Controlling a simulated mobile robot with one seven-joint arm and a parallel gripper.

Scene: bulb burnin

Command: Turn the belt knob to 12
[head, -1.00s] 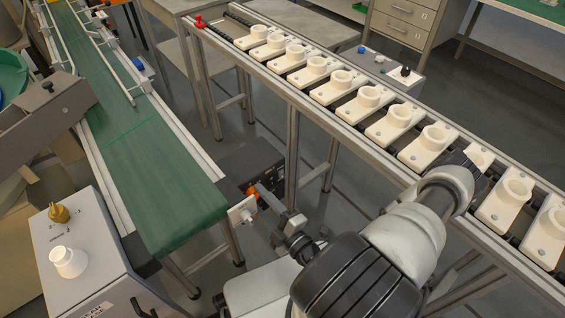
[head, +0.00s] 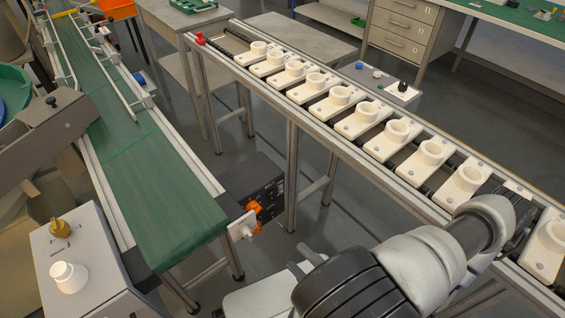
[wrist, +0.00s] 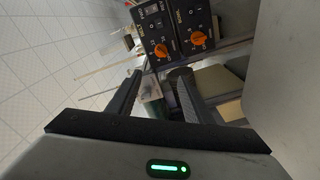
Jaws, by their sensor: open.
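A dark control box (head: 268,190) with an orange knob (head: 254,207) stands low beyond the green belt's near end in the head view. In the wrist view two dark panels sit side by side at the top, a left orange knob (wrist: 161,50) and a right orange knob (wrist: 198,44) on them.
The green belt (head: 150,190) runs along the left. A rail line (head: 300,105) with several white socket holders runs diagonally on the right, close to my arm. A white plate (head: 241,228) is beside the orange knob.

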